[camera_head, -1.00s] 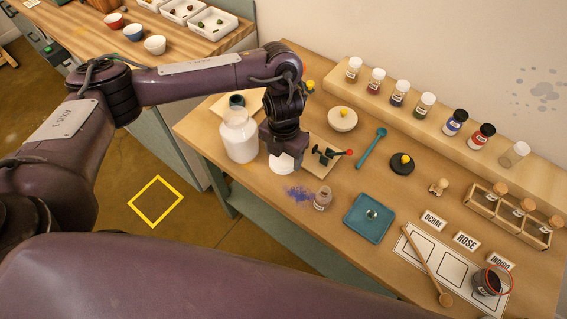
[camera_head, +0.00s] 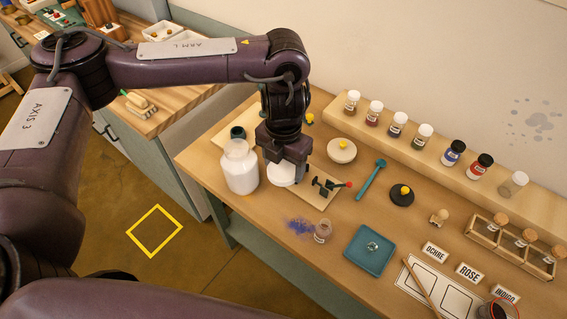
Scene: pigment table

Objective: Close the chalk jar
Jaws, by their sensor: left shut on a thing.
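The chalk jar (camera_head: 241,172) is a large white jar standing upright near the table's left edge, with its mouth uncovered. My left gripper (camera_head: 284,168) is just to the right of the jar, pointing down. It is shut on a round white lid (camera_head: 281,175), held beside the jar and apart from its mouth. The gripper hides part of the lid and the fingertips. My right gripper is not in view.
A board with a dark stand (camera_head: 326,187) lies close right of the lid. A white bowl (camera_head: 341,151), a small glass jar (camera_head: 322,232), blue powder (camera_head: 299,226) and a teal tray (camera_head: 370,250) are nearby. A shelf with several bottles (camera_head: 453,153) runs along the wall.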

